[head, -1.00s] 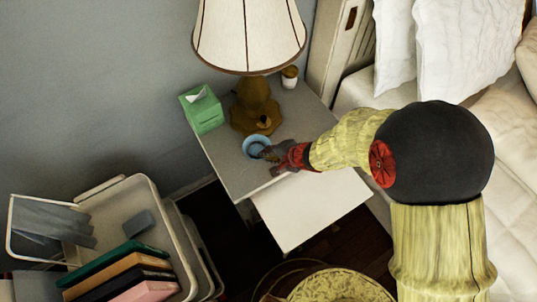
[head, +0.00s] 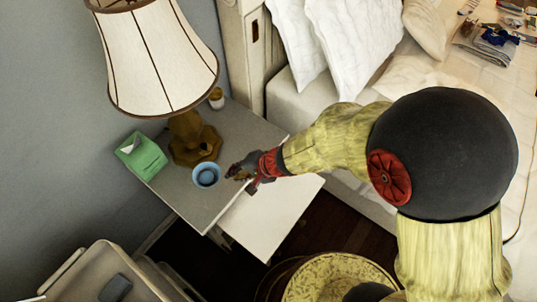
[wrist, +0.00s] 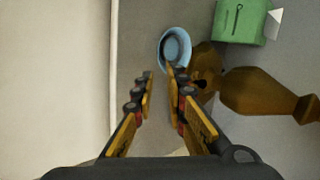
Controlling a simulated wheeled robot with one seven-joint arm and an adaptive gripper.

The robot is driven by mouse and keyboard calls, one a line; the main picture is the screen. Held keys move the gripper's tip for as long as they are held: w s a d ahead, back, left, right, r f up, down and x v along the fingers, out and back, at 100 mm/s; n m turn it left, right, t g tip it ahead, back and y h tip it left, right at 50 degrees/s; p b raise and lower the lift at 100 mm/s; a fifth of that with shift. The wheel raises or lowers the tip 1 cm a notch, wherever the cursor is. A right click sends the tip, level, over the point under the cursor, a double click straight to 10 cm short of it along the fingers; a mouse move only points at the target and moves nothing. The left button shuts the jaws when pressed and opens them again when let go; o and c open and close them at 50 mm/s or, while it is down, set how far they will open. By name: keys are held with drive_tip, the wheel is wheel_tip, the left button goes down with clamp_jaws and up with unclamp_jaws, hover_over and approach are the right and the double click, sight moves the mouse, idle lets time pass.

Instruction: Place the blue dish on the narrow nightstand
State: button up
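The blue dish (head: 206,174) stands upright on the grey top of the nightstand (head: 203,208), near its front edge and in front of the lamp. It also shows in the wrist view (wrist: 174,48), just beyond the fingertips. My gripper (head: 236,172) is just right of the dish in the head view. In the wrist view my gripper (wrist: 162,75) has its two fingers apart with nothing between them. The right fingertip overlaps the dish's lower rim in that picture; I cannot tell whether they touch.
The lamp (head: 192,140) stands behind the dish, with a green tissue box (head: 141,157) to its left and a small jar (head: 216,98) behind. A white surface (head: 270,212) juts out lower in front. The bed is right; a round patterned stool (head: 340,280) is below.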

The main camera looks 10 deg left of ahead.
drive_tip(key=w+d+r+n+t, duration=0.1)
drive_tip(key=d+r+n, duration=0.1)
drive_tip(key=d+r, duration=0.5)
drive_tip(key=d+r+n, duration=0.1)
drive_tip(key=d+r, duration=0.2)
drive_tip(key=r, duration=0.7)
drive_tip(key=s+d+r+t+h, duration=0.1)
drive_tip(key=s+d+r+h, duration=0.1)
drive_tip(key=d, duration=0.6)
drive_tip(key=s+d+r+t+h, duration=0.1)
drive_tip(key=s+d+r+h, duration=0.2)
drive_tip(key=d, duration=0.6)
drive_tip(key=s+d+r+t+h, duration=0.1)
drive_tip(key=s+d+r+h, duration=0.1)
drive_tip(key=d+r, duration=0.4)
drive_tip(key=s+d, duration=0.1)
drive_tip(key=d, duration=0.2)
drive_tip(key=shift+d+h, duration=0.25)
drive_tip(key=shift+h, duration=0.05)
drive_tip(key=shift+a, duration=0.15)
